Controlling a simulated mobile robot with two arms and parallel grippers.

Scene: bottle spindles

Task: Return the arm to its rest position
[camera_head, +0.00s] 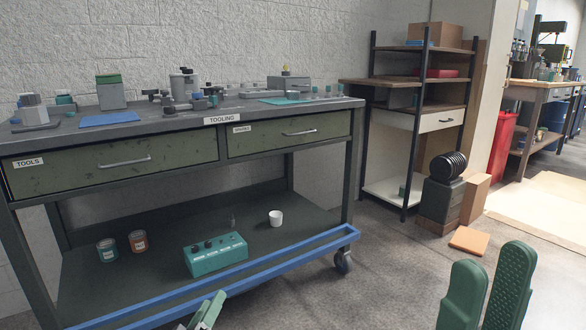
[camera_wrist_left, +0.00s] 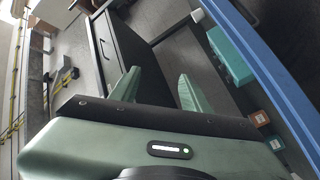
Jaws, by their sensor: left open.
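My left gripper (camera_head: 207,312) shows only partly at the bottom edge of the head view, in front of the cart's blue lower rail. In the left wrist view its two green fingers (camera_wrist_left: 156,74) stand apart with nothing between them. My right gripper (camera_head: 492,258) is at the lower right of the head view, over the floor. Its two green fingers are apart and hold nothing. Most of both arms is outside the head view.
A workbench cart (camera_head: 180,128) fills the left side.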

